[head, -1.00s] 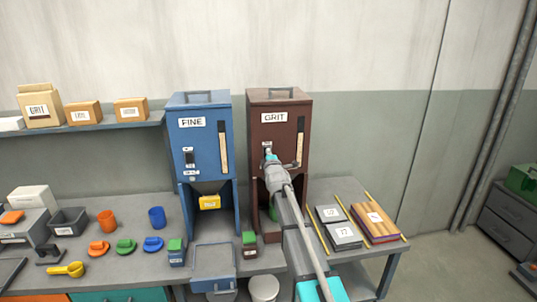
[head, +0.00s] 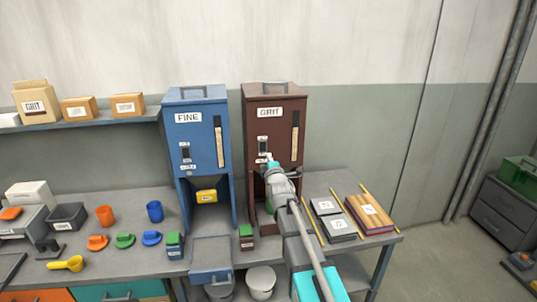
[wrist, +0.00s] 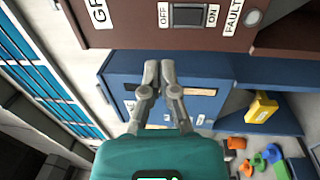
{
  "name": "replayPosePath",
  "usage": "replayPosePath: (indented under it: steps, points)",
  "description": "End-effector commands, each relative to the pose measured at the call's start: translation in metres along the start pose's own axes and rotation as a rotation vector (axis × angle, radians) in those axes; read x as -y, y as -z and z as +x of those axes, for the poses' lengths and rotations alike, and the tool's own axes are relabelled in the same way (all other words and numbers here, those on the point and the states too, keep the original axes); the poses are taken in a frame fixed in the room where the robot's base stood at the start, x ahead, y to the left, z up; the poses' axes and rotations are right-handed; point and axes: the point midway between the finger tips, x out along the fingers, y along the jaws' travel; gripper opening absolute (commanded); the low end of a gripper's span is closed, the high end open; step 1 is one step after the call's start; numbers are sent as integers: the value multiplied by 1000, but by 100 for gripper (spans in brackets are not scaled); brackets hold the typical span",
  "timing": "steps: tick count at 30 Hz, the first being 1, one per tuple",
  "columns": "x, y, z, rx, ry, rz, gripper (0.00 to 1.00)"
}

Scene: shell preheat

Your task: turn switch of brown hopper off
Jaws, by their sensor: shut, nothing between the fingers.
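The brown hopper (head: 263,105), labelled GRIT, stands on the bench right of the blue hopper. Its dark switch (head: 262,143) is on the front panel. The wrist view shows the switch (wrist: 188,15) close up between the OFF and ON labels, at the top edge; I cannot tell which side is pressed. My gripper (head: 267,159) is in front of the brown hopper, just below the switch in the head view. In the wrist view my gripper (wrist: 159,66) has its fingertips together, empty, and apart from the switch. My arm hides part of the hopper's lower opening.
The blue hopper (head: 197,115), labelled FINE, stands close on the left, with a yellow box (head: 206,196) at its opening. Grey plates (head: 338,229) and a striped block (head: 370,212) lie right of my arm. Several cups and scoops lie on the left bench.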

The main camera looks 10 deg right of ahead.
Motion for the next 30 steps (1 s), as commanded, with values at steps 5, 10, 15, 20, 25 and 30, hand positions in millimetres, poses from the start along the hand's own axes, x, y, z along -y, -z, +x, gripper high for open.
replayPosePath:
  steps: [5, 10, 15, 20, 25, 30]
  points:
    - [-3, 0, -13, 1, 0, 0, 0]
    - [-4, -1, -14, 1, 0, 0, 0]
    - [-4, -1, -14, 1, 0, 0, 0]
    - [-2, -2, -15, 2, 6, 6, 0]
    - [8, -2, -22, 5, 65, 59, 0]
    - [32, -2, -39, 25, 203, 188, 0]
